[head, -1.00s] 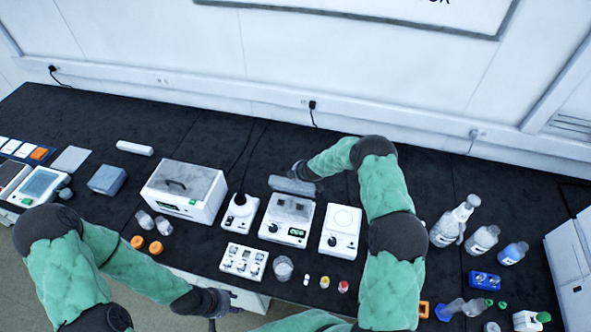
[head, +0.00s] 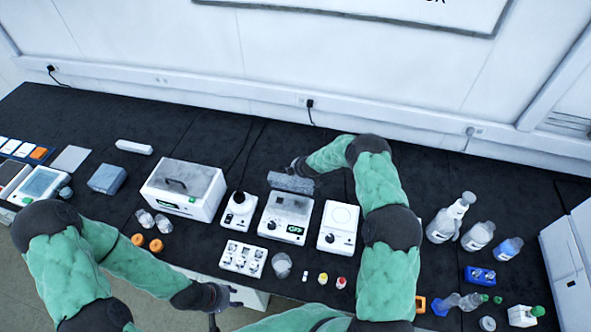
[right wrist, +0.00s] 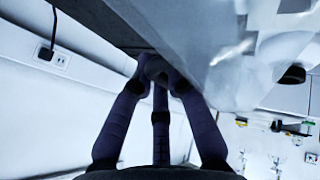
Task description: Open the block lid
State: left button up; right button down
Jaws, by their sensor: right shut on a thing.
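The block unit (head: 268,228) is a white box at the middle of the bench with a grey top and a lit green display. Its grey lid (head: 290,184) stands raised along the unit's back edge. My right gripper (head: 297,166) is just behind the lid, with its arm reaching over from the right. In the right wrist view the right gripper's dark fingers (right wrist: 157,68) meet at the edge of a large grey translucent panel (right wrist: 205,50), which appears to be the lid. My left gripper (head: 228,303) hangs at the bench's front edge, open and empty.
A white stirrer-like unit (head: 340,217) stands right of the block, and a smaller round-topped device (head: 238,210) stands left. A larger lidded box (head: 185,188) is further left. A tube rack (head: 243,259) and a beaker (head: 282,265) are in front. Bottles (head: 478,236) stand at the right.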

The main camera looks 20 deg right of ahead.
jog(key=shift+w+d+f, duration=0.15)
jog(key=shift+d, duration=0.25)
dwell(0.5)
jog(key=c, duration=1.5)
grip_release()
jog(key=shift+o, duration=0.2)
jog(key=shift+f, duration=0.3)
jog(key=shift+a+f, duration=0.1)
jog(key=shift+a, duration=0.05)
jog(key=s+d+r+p, duration=0.1)
jog(key=d+r+p, duration=0.1)
jog(key=r, duration=0.4)
jog(key=s+d+r+p, duration=0.1)
jog(key=r+p, duration=0.2)
jog(key=r, duration=0.3)
jog(key=shift+s+d+r+p, duration=0.15)
jog(key=shift+d+r+p, duration=0.1)
jog(key=shift+d+p, duration=0.15)
